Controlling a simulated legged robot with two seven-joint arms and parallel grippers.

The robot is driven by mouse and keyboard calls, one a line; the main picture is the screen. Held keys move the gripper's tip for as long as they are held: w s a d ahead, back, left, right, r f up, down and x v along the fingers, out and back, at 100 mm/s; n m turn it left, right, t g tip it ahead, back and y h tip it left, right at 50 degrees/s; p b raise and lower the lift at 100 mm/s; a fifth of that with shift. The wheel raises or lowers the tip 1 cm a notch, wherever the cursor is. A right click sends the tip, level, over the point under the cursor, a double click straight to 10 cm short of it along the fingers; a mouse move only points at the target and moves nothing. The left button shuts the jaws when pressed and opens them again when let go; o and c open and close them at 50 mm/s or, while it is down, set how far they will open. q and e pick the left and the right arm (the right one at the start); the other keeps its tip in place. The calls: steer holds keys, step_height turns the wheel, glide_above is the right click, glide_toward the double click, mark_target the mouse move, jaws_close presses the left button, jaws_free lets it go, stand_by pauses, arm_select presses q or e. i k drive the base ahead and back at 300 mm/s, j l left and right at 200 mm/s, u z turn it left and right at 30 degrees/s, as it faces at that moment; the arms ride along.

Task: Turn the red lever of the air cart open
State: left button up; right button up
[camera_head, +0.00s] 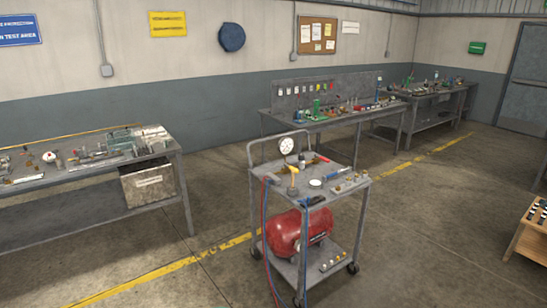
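The air cart (322,212) is a grey two-shelf trolley on casters, standing in the middle of the camera_head view. A red air tank (285,234) lies on its lower shelf. A white round gauge (286,146) stands at the back of the top shelf. A yellow-topped fitting (292,180) stands in front of the gauge. Red and blue hoses (266,240) hang down the cart's left side. Neither of my grippers is in view.
A long workbench (70,192) with tools stands at the left. Another bench (340,121) stands behind the cart, with a further one (440,92) at the back right. A wooden rack (525,240) is at the right edge. Floor in front and right of the cart is clear.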

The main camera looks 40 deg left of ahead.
mark_target(323, 158)
steer(key=u, duration=0.95)
steer(key=i+u, duration=0.15)
steer(key=u, duration=0.5)
steer(key=i+l+u, duration=0.25)
steer(key=i+l, duration=0.15)
steer(key=l, duration=0.2)
steer(key=i+l+u, duration=0.1)
steer(key=l, duration=0.2)
steer(key=i+l+u, duration=0.25)
steer(key=l, duration=0.4)
steer(key=i+l+u, duration=0.15)
steer(key=i+l, duration=0.15)
steer(key=l, duration=0.2)
steer(key=i+l, duration=0.1)
steer(key=l, duration=0.25)
steer(key=i+l, duration=0.15)
steer(key=l, duration=0.25)
steer(key=i+l, duration=0.1)
steer(key=l, duration=0.25)
steer(key=i+l, duration=0.15)
steer(key=l, duration=0.2)
steer(key=i+l, duration=0.15)
steer(key=l, duration=0.2)
steer(key=i+l, duration=0.1)
steer(key=l, duration=0.3)
steer(key=i+l+u, duration=0.1)
steer(key=l, duration=0.25)
